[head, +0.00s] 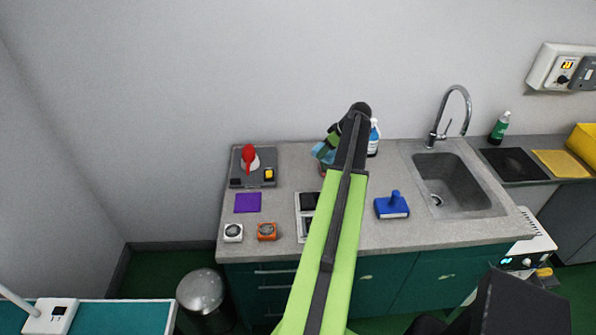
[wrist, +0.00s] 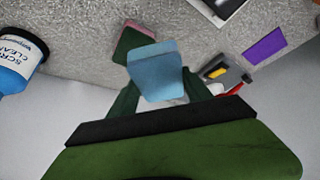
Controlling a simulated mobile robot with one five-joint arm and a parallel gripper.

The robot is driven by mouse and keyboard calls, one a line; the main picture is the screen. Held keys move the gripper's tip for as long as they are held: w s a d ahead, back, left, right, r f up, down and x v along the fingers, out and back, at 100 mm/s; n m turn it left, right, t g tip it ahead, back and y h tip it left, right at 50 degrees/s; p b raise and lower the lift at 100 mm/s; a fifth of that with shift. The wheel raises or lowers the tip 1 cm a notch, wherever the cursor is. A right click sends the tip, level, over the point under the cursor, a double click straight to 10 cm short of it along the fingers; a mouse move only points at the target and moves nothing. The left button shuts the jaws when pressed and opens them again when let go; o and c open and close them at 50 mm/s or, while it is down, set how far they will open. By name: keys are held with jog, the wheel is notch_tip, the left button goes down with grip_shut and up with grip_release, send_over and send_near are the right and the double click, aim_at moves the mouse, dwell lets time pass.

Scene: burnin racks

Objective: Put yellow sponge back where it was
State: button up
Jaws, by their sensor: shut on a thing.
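My gripper (head: 330,146) is over the back of the grey counter (head: 285,170), beyond my green arm. In the wrist view its dark green fingers (wrist: 160,92) are shut on a light blue block (wrist: 155,68), which looks like a sponge. The block also shows in the head view (head: 321,153). A pink and green sponge (wrist: 132,43) lies on the counter just beside the held block. I cannot pick out a yellow sponge for certain. A small yellow and black item (head: 269,174) sits on a dark grey tray (head: 240,164) at the counter's left.
A blue-labelled bottle (head: 374,138) stands near my gripper; it shows in the wrist view (wrist: 20,55). A yellow mat (head: 560,163) lies far right.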

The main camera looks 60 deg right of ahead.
jog(key=w+f+b, duration=0.2)
jog(key=w, duration=0.1)
jog(key=w+a+f+b, duration=0.1)
jog(key=w+f+b, duration=0.1)
jog(key=w, duration=0.2)
jog(key=w+a+f+b, duration=0.1)
jog(key=w+f+b, duration=0.2)
jog(key=w, duration=0.1)
jog(key=shift+w+f, duration=0.1)
jog(key=shift+w, duration=0.25)
notch_tip(320, 180, down, 4)
jog(key=b, duration=0.4)
jog(key=shift+f, duration=0.2)
jog(key=shift+r, duration=0.25)
jog(key=shift+f, duration=0.15)
jog(key=o, duration=1.2)
